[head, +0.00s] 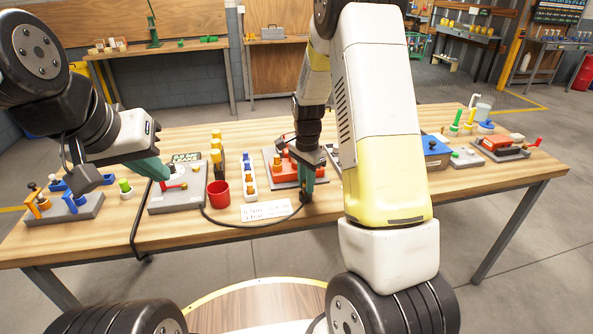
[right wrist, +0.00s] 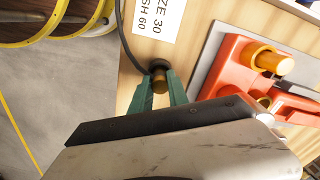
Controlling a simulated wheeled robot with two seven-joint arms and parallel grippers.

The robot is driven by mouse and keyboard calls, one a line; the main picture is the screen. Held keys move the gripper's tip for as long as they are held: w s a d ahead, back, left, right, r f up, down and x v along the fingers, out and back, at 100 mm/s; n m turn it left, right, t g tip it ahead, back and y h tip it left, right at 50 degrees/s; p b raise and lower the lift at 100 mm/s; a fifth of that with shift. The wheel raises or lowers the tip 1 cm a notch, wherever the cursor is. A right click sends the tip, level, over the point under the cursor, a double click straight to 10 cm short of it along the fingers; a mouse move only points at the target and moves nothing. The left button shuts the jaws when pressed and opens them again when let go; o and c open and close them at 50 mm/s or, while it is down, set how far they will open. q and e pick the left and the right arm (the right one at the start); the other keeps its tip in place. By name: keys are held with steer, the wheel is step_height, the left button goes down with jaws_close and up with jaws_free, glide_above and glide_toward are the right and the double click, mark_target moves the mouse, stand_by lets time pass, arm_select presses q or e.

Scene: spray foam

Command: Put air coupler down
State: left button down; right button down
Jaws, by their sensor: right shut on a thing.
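The air coupler is a brass cylinder with a dark collar on the end of a black hose. In the right wrist view the air coupler (right wrist: 159,82) is between the two teal fingers of my right gripper (right wrist: 160,92), which is shut on it. In the head view my right gripper (head: 307,190) points down at the front part of the table, just in front of the orange-red device (head: 296,164). The fingers mostly hide the coupler there, and I cannot tell whether it touches the tabletop. My left gripper (head: 152,168) is over the grey block with a red lever (head: 177,199); its finger gap is unclear.
A white printed card (head: 266,211) lies left of my right gripper, with the black hose (head: 252,226) curving past its front. A red cup (head: 218,194) stands further left. Bare wood (head: 165,240) runs along the table's front edge. My right arm hides part of the table.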

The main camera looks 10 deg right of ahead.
steer(key=shift+f, duration=0.1)
steer(key=c, duration=1.3)
jaws_free()
step_height(320, 180, up, 12)
steer(key=s+a+r+n+t+y, duration=0.1)
steer(key=s+r+n+t+y, duration=0.15)
steer(key=s+r+n, duration=0.75)
steer(key=s+r+n+t, duration=0.1)
steer(key=s, duration=0.3)
steer(key=s+a+r+n+t, duration=0.1)
steer(key=s, duration=0.4)
steer(key=s+r+t, duration=0.1)
steer(key=s, duration=0.4)
steer(key=shift+s+a+r+n+t, duration=0.15)
steer(key=shift+r+n+t, duration=0.2)
steer(key=shift+r+n, duration=0.05)
